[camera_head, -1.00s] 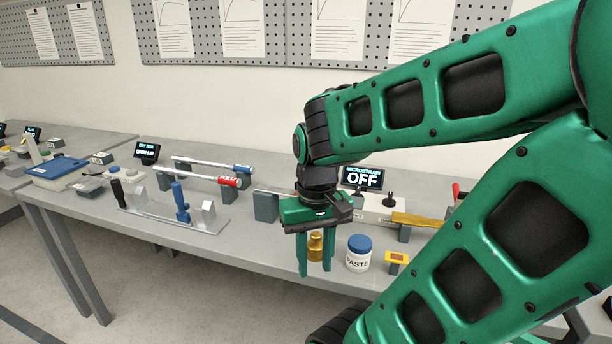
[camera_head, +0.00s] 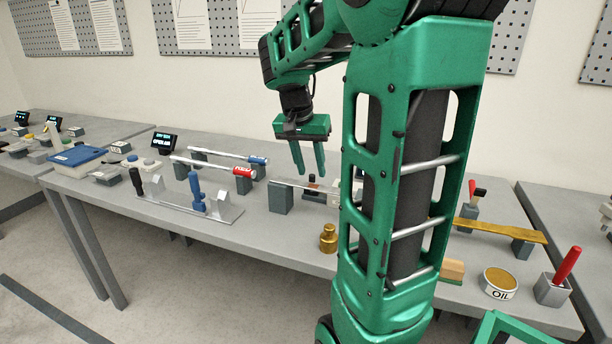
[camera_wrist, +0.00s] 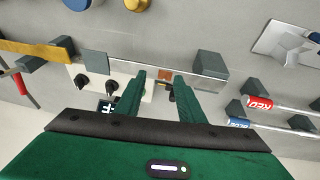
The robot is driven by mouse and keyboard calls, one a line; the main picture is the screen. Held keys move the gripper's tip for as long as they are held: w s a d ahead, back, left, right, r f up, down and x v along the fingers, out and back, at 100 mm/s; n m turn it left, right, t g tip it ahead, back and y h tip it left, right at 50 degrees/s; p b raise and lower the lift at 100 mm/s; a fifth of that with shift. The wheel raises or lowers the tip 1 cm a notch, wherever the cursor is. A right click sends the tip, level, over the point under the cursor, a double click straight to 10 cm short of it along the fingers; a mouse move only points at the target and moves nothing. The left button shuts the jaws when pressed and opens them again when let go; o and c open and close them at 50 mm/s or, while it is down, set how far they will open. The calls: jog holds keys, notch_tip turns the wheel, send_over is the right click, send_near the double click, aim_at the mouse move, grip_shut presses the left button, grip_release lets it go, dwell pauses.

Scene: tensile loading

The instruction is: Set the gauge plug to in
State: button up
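The pale microstrain box (camera_wrist: 96,87) with two black knobs shows in the wrist view, left of my fingers. Its display (camera_wrist: 105,106) is partly hidden by my gripper. A small dark piece (camera_wrist: 172,92), perhaps the gauge plug, lies between my fingers in that view, next to a brown patch (camera_wrist: 165,74) on a thin bar. In the head view a small dark and brown piece (camera_head: 312,182) shows below my fingertips. My gripper (camera_head: 310,170) is open and empty, pointing down above the bench there.
A grey support block (camera_head: 281,198) and a brass weight (camera_head: 328,238) stand near my gripper. The long brass strip (camera_head: 500,230), oil tin (camera_head: 500,281) and red-handled tool (camera_head: 566,266) are at right. A lever fixture (camera_head: 197,190) and red and blue bars are at left.

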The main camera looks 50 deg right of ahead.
aim_at(312, 175)
jog(key=w+d+m, duration=0.3)
jog(key=w+d, duration=0.3)
jog(key=w, duration=0.2)
jog(key=shift+h, duration=0.4)
jog(key=x, duration=1)
jog(key=shift+w+d+r, duration=0.1)
jog(key=shift+w+d, duration=0.05)
jog(key=shift+d, duration=0.05)
